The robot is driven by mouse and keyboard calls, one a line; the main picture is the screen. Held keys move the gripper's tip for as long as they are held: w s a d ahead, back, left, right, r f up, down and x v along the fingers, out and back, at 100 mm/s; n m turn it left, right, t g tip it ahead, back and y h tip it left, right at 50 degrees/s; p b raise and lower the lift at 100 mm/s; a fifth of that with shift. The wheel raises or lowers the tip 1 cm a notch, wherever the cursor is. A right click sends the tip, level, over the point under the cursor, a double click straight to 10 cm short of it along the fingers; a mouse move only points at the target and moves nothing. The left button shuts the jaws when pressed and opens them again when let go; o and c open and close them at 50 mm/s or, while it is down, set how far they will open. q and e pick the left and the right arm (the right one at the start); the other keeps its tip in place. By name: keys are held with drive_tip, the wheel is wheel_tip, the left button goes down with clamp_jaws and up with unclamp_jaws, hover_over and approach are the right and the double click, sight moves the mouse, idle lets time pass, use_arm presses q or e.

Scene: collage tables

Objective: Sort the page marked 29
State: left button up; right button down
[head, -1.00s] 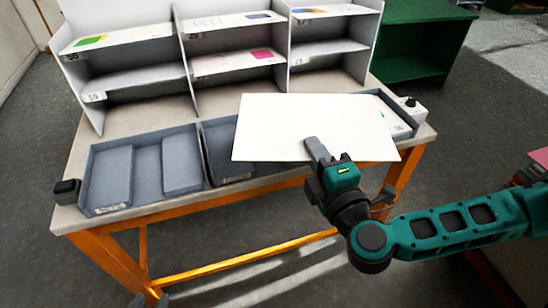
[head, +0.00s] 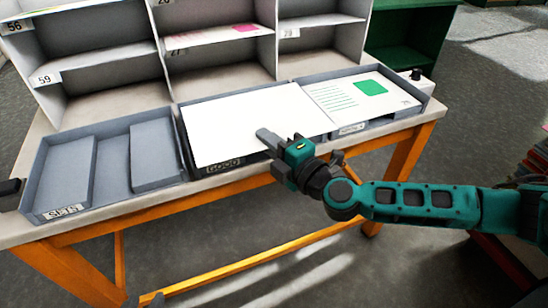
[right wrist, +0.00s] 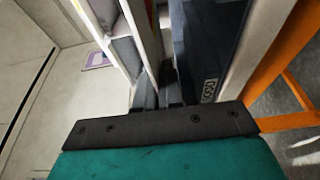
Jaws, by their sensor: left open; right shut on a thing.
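My right gripper (head: 282,143) is shut on the near edge of a large white page (head: 250,115). The page's upper face looks blank and no number shows on it. The page lies over the middle tray, labelled GOOD (head: 224,166), and hides most of its inside. I cannot tell whether it touches the tray.
The right tray (head: 428,97) holds a page with a green square (head: 370,88); its corner number is unreadable. The left tray, labelled SETS (head: 63,212), shows no page. The grey shelf rack (head: 160,30) stands behind. A small white box (head: 418,82) is at the table's right end.

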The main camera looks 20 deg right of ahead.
sight(259, 127)
drive_tip(key=w+b, duration=0.1)
drive_tip(key=w, duration=0.1)
drive_tip(key=w+f+b, duration=0.1)
drive_tip(key=w+b, duration=0.1)
drive_tip(key=w, duration=0.1)
drive_tip(key=shift+w+a, duration=0.1)
drive_tip(key=shift+w, duration=0.05)
drive_tip(key=f+b, duration=0.1)
drive_tip(key=f, duration=0.2)
drive_tip(key=shift+w, duration=0.2)
use_arm(q)
drive_tip(key=shift+f, duration=2.7)
use_arm(e)
drive_tip(key=shift+w+f, duration=0.1)
drive_tip(key=shift+f, duration=0.55)
drive_tip(key=c, duration=1.2)
unclamp_jaws()
use_arm(q)
drive_tip(key=shift+r, duration=0.1)
drive_tip(key=shift+r+p, duration=1.95)
drive_tip(key=shift+r, duration=0.1)
use_arm(e)
drive_tip(key=shift+v, duration=6.45)
drive_tip(key=shift+r, duration=0.15)
